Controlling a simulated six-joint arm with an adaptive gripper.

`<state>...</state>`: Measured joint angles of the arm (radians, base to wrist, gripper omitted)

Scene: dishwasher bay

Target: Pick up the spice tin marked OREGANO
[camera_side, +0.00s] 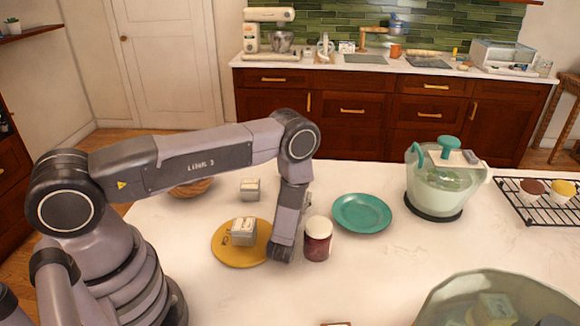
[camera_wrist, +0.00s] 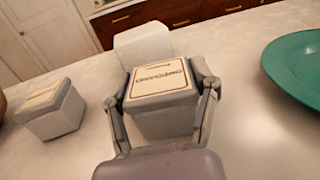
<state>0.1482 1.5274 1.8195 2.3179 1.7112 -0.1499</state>
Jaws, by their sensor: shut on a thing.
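In the wrist view my gripper (camera_wrist: 163,112) is shut on a pale square tin (camera_wrist: 163,84), one finger on each side. Its top has a cream label with a dark red border. The lettering is turned and blurred but looks like OREGANO. I cannot tell whether the tin is clear of the counter. A second pale tin (camera_wrist: 52,110) stands to its left, apart from my gripper. A third pale block-like tin (camera_wrist: 143,46) is just behind the held one.
A dark red jar (camera_side: 318,240) is close right of my wrist. A teal plate (camera_side: 362,212), blender-like appliance (camera_side: 440,185) and glass bowl (camera_side: 440,300) lie farther right.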

